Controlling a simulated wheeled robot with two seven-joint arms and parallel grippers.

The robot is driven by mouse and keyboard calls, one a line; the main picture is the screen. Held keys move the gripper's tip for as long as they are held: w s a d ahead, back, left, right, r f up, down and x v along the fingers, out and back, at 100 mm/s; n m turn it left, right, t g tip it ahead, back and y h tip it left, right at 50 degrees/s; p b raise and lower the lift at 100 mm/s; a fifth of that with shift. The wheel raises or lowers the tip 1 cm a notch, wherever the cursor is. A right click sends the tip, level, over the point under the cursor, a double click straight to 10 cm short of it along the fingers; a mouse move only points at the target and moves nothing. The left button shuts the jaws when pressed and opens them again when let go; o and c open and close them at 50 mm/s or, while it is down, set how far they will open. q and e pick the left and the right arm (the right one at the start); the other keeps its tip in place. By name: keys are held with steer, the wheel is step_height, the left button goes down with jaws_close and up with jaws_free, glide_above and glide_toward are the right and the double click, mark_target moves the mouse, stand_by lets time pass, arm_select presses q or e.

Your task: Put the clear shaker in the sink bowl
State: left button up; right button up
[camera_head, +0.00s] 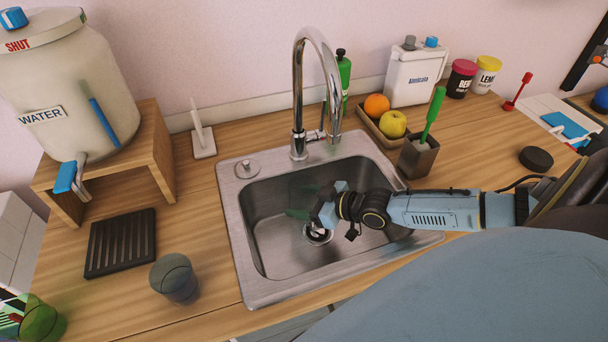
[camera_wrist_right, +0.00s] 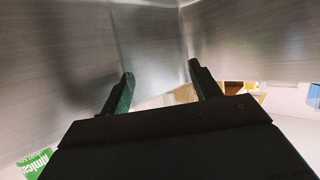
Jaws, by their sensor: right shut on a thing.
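The sink bowl (camera_head: 270,245) is a steel basin set in the wooden counter. My right gripper (camera_head: 300,214) reaches down into the bowl from the right, above the drain. The right wrist view shows its two dark green fingers (camera_wrist_right: 160,92) held apart, with steel walls beyond them. They are shut on a see-through thing, taken to be the clear shaker; its outline hardly shows against the steel, and I cannot tell whether it touches the bowl floor. My left gripper is not in view.
The chrome tap (camera_head: 299,95) arches behind the bowl. A smoky grey cup (camera_head: 175,280) and a black drain rack (camera_head: 121,242) stand left of the sink. A brush holder (camera_head: 418,160) and fruit tray (camera_head: 374,128) are at the back right.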

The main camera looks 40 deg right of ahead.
steer(key=shift+f, duration=0.9)
steer(key=shift+f+b, duration=0.15)
steer(key=shift+b, duration=0.15)
steer(key=o, duration=1)
steer(key=shift+r, duration=0.25)
steer(key=p+v, duration=0.2)
steer(key=v, duration=0.5)
steer(key=shift+s+d, duration=0.15)
